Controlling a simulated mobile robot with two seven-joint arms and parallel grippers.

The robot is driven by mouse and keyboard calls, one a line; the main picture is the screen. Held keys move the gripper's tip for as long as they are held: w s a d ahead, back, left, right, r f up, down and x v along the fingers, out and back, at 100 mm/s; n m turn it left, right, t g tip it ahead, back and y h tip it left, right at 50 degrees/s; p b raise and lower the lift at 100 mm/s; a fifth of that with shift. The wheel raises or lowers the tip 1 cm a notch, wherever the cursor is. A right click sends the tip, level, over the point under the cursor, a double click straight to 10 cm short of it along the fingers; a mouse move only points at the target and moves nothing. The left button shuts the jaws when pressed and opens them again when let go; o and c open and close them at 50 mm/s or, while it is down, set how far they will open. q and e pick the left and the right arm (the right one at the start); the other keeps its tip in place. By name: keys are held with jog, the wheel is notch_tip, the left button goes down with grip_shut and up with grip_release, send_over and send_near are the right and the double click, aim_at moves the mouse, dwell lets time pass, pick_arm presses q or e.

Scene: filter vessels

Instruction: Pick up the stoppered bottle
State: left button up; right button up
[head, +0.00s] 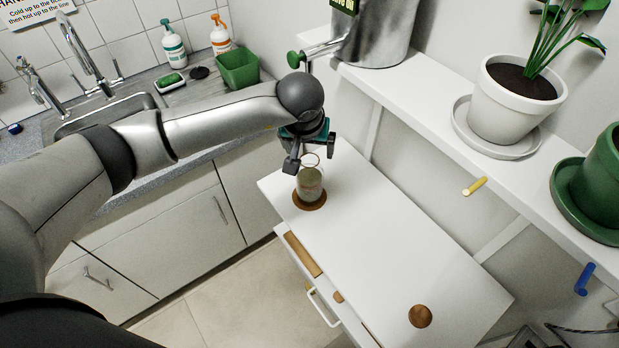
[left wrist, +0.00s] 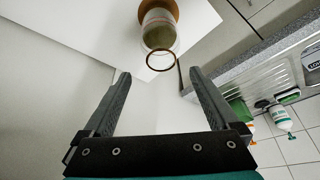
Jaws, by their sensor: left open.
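A clear glass vessel (head: 310,186) with greenish-brown contents and a thin brown ring at its top stands upright on a round brown coaster (head: 311,206) near the far left end of the white cabinet top. I cannot make out a stopper on it. My left gripper (head: 311,154) is open and empty just behind and above the vessel in the head view. In the left wrist view, the vessel (left wrist: 158,30) lies beyond the open fingertips (left wrist: 160,76), its ring roughly in line with the gap between them. My right gripper is not in view.
A bare brown coaster (head: 420,316) lies nearer on the white cabinet top (head: 375,235), clear between. A white shelf (head: 420,110) with potted plants and a metal pot (head: 375,35) runs along the wall. Drawers stand partly open at the cabinet's front. A sink counter with pump bottles is left.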

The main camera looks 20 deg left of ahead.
aim_at(310, 156)
pick_arm(q)
jog(key=shift+p+x, duration=0.55)
jog(key=shift+x, duration=2.3)
jog(key=shift+a, duration=0.15)
jog(key=shift+c, duration=0.4)
grip_shut()
jog(key=shift+r, duration=0.1)
